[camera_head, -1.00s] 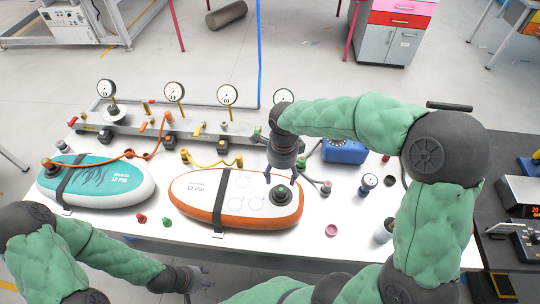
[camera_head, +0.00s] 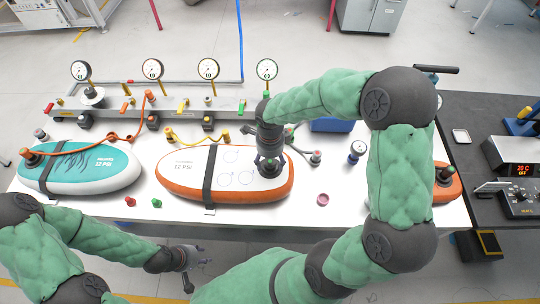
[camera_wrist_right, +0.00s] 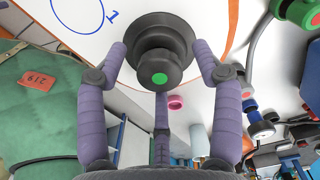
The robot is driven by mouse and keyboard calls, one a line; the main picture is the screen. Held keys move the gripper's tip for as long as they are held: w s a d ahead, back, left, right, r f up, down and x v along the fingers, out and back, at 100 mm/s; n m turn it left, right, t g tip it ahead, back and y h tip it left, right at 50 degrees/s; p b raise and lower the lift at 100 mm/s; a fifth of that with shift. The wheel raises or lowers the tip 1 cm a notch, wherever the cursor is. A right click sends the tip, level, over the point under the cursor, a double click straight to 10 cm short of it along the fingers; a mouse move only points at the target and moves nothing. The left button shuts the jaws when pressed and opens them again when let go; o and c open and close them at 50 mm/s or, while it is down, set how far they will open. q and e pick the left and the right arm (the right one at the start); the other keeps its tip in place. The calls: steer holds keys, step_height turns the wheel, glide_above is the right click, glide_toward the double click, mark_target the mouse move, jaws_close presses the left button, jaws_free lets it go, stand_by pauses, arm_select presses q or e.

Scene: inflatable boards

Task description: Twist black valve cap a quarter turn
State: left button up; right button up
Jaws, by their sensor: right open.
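The black valve cap (camera_wrist_right: 160,36) has a green centre and sits on the orange-edged white board (camera_head: 190,172), which lies on the table. My right gripper (camera_head: 268,160) is directly over the cap in the head view and hides most of it. In the right wrist view its open purple fingers (camera_wrist_right: 160,70) stand around the cap, one on each side and one below; I see no clear contact. My left gripper (camera_head: 196,264) is empty and low in front of the table, its fingers spread.
A teal board (camera_head: 85,168) with an orange hose lies at the left. Gauges (camera_head: 152,69) and a manifold (camera_head: 170,104) line the back. A red cap (camera_head: 130,201), a green cap (camera_head: 157,203) and a pink ring (camera_head: 323,199) lie in front. Another orange board (camera_head: 447,184) is partly hidden by my right arm.

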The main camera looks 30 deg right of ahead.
steer(key=shift+f, duration=0.1)
steer(key=shift+c, duration=0.3)
steer(key=c, duration=1.2)
steer(key=shift+o, duration=1.1)
steer(key=shift+c, duration=0.6)
steer(key=n, duration=0.5)
steer(key=n+p, duration=0.1)
steer(key=n, duration=0.1)
steer(key=shift+n, duration=1.6)
